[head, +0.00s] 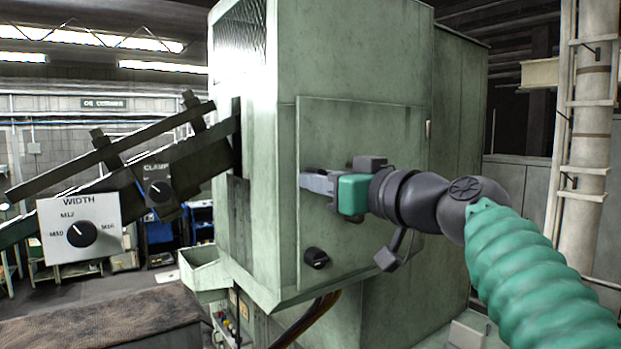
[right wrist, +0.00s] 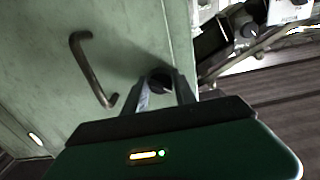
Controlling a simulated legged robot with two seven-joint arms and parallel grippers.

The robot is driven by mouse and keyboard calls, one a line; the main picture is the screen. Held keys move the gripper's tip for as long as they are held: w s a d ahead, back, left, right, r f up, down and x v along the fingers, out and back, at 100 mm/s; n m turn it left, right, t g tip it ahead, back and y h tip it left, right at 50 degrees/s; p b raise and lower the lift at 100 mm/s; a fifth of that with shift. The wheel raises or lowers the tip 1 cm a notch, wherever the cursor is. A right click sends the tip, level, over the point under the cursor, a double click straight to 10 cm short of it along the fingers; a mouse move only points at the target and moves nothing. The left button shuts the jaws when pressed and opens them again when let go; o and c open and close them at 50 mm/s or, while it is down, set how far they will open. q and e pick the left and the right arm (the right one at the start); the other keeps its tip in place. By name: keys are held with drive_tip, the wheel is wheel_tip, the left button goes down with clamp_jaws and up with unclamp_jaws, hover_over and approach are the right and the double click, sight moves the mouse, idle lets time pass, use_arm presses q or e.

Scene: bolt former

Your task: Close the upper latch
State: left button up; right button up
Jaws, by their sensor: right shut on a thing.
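My right gripper (head: 318,183) reaches in from the right against the green door panel (head: 355,125), at its left side. In the right wrist view its two fingers (right wrist: 165,88) are closed on a small black knob, which I take to be the upper latch (right wrist: 158,80). The fingers hide that latch in the head view, so its turn angle cannot be told there. A black lower latch (head: 316,257) sits below on the same panel, uncovered. My left gripper is not in view.
A curved dark door handle (right wrist: 95,72) stands out beside the gripper; part of it shows below my wrist in the head view (head: 388,259). To the left are the WIDTH dial box (head: 80,230), the CLAMP dial (head: 158,190) and a sloping rail (head: 110,150).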

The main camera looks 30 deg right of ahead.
clamp_jaws()
drive_tip(key=n+b, duration=0.5)
drive_tip(key=n, duration=0.3)
drive_tip(key=shift+f, duration=0.1)
drive_tip(key=o, duration=1)
unclamp_jaws()
